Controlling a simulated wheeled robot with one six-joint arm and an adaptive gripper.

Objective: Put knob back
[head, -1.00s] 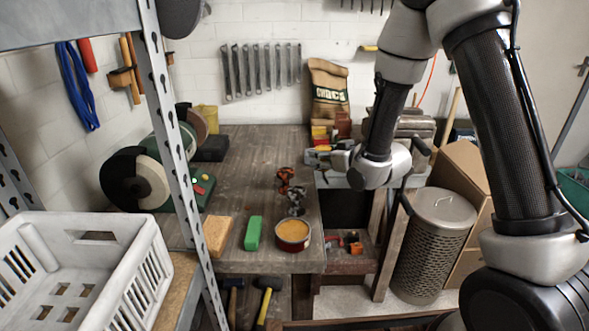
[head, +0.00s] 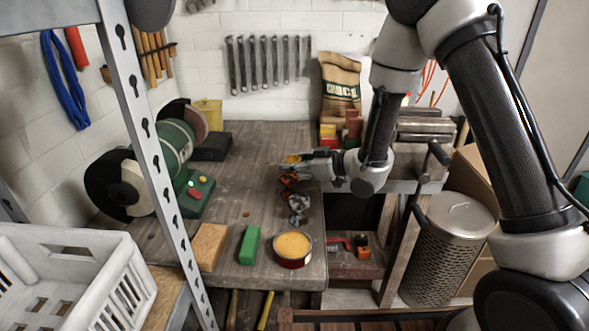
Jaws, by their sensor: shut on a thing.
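My gripper (head: 301,160) is over the right part of the wooden workbench (head: 256,150), pointing left. It is shut on a small yellow-orange thing at its fingertips, which looks like the knob (head: 292,158). The fingers hide part of it, and its shape is too small to tell. Just below the gripper in the picture, a red lobed piece (head: 290,180) and a grey metal lobed piece (head: 298,206) are on the bench near its right edge. I cannot tell whether the gripper touches the red piece.
A round tin (head: 293,250), a green block (head: 249,244) and a tan block (head: 209,246) stand along the bench's front. A bench grinder (head: 176,146) is at the left. A grey vise (head: 425,140) is at the right, behind my arm.

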